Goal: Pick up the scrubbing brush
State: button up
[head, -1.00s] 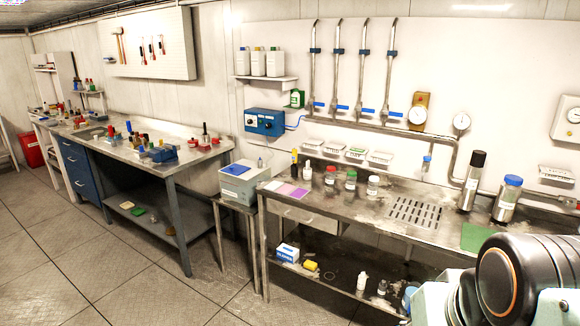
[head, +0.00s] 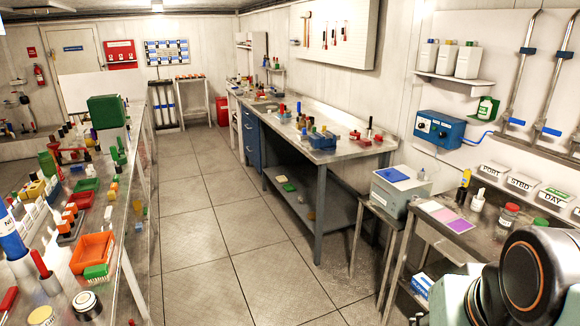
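I cannot make out a scrubbing brush for certain. On the lower shelf of the steel workbench lie a green pad (head: 288,187), a pale yellow block (head: 281,179) and a small brownish item (head: 311,215), too small to identify. A green piece (head: 96,271) sits at the front of an orange tray (head: 92,252) on the left bench; I cannot tell if it has bristles. My gripper is not in view; only a dark, rounded part of my arm shows at the lower right.
A crowded bench (head: 142,210) runs along the left. The steel workbench (head: 318,158) stands at centre right, with a grey box (head: 400,190) on a stand and a steel counter nearer. The tiled floor (head: 215,235) between them is clear.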

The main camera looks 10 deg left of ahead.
aim_at(92, 274)
jog(key=i+j+u, duration=0.1)
jog(key=i+u, duration=0.8)
jog(key=i+l+u, duration=0.1)
jog(key=i+u, duration=0.3)
jog(key=i, duration=0.7)
jog(key=i+u, duration=0.9)
jog(key=i, duration=0.5)
jog(key=z, duration=5.3)
